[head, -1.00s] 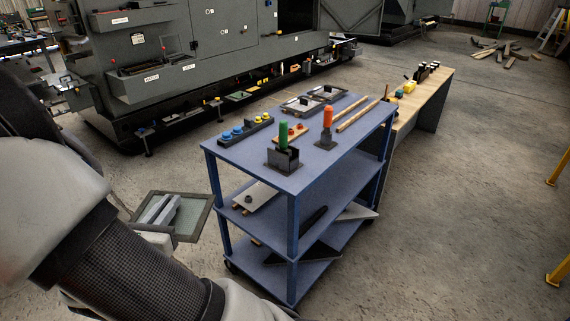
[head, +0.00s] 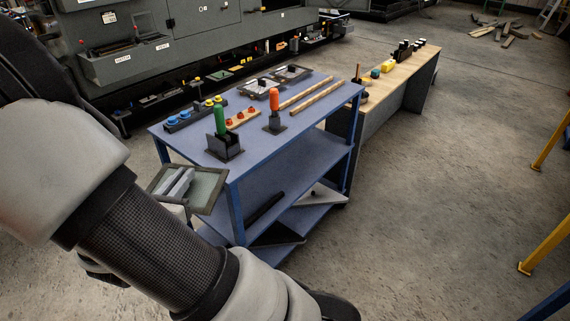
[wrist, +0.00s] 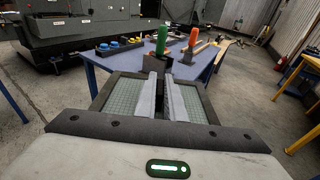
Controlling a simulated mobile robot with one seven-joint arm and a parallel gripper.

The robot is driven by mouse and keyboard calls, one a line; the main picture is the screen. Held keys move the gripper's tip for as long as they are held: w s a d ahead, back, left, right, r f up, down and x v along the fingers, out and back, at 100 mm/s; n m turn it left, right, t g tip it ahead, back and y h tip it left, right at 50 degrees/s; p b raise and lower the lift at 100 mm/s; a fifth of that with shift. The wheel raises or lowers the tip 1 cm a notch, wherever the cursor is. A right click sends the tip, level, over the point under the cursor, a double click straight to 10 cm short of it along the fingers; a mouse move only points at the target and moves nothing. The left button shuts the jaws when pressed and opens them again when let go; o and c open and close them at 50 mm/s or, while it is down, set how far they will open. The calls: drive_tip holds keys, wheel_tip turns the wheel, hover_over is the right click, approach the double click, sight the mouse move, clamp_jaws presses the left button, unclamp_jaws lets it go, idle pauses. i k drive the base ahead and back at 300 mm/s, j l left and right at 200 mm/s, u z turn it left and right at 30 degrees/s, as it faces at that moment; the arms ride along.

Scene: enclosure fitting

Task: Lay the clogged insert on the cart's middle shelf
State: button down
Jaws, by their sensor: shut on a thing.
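My gripper (wrist: 163,100) is shut on a flat framed panel, the insert (head: 209,187), with a dark rim and a pale green-grey mesh. The two pale fingers lie across its middle in the wrist view, where the mesh (wrist: 122,95) shows on both sides. In the head view the insert is held at the near left corner of the blue cart (head: 190,139), beside its legs and below the top. The cart's middle shelf (head: 277,180) is partly in view and its right part looks bare. My arm and the insert hide its left part.
On the cart top stand a green-handled tool (head: 220,120), an orange-handled tool (head: 274,103), a blue-and-yellow button strip (head: 195,115) and two wooden rods (head: 315,94). Dark and grey plates lie on the bottom shelf (head: 310,214). A wooden bench (head: 400,70) stands behind the cart.

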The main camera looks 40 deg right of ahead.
sight(252, 198)
drive_tip(key=l+z, duration=0.35)
drive_tip(key=l, duration=3.45)
drive_tip(key=i+j, duration=0.2)
drive_tip(key=i, duration=0.25)
drive_tip(key=i+j, duration=0.25)
drive_tip(key=i, duration=0.2)
